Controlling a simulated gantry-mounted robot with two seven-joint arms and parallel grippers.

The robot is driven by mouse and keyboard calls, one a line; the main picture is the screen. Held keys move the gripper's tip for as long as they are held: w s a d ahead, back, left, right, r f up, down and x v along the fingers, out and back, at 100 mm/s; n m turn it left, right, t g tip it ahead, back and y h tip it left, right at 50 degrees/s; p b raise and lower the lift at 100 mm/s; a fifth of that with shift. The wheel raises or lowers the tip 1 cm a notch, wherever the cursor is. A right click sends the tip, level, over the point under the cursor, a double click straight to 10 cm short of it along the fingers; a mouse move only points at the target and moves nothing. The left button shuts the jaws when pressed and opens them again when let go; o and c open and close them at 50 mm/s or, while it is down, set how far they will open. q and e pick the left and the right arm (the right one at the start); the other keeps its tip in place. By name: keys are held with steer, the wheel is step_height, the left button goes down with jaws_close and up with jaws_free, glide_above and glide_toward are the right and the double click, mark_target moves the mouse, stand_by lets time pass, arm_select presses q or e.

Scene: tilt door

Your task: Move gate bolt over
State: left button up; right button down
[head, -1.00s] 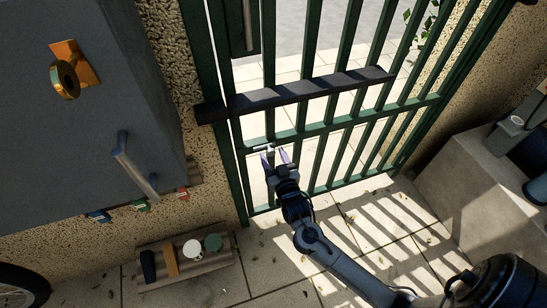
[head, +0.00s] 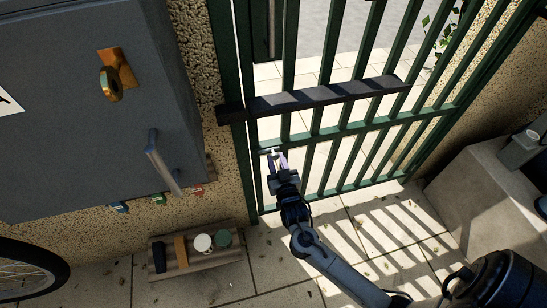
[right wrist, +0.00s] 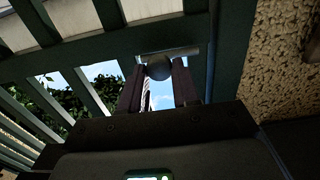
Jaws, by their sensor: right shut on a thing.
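The green barred gate (head: 375,124) stands ahead in the head view. The gate bolt (head: 266,151) is a small pale metal piece low at its left side, by the green post. In the right wrist view the bolt shows as a metal bar (right wrist: 185,51) with a dark round knob (right wrist: 158,69). My right gripper (head: 277,158) reaches up to the bolt. Its fingers (right wrist: 157,80) are shut on the knob, one on each side. The bar's right end lies close to the upright at the pebbled wall; whether it enters it I cannot tell. My left gripper is not in view.
A dark crossbar (head: 325,95) runs across the gate above my gripper. A grey cabinet (head: 90,130) with a brass knob and handle is on the left. A low rack (head: 190,262) with cans sits below it. A concrete block (head: 475,190) stands at right.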

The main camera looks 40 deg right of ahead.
steer(key=shift+a, duration=0.3)
steer(key=shift+d, duration=0.2)
steer(key=c, duration=1.1)
jaws_free()
steer(key=shift+o, duration=1.4)
steer(key=shift+w+a, duration=0.15)
steer(key=shift+a, duration=0.1)
steer(key=shift+s+d, duration=0.2)
steer(key=shift+s+a, duration=0.1)
steer(key=shift+s, duration=0.1)
steer(key=shift+s+a+r+p, duration=0.1)
steer(key=shift+s+a+p, duration=0.1)
steer(key=shift+s+p, duration=0.1)
steer(key=p+v, duration=0.3)
steer(key=v, duration=0.6)
steer(key=shift+s, duration=0.25)
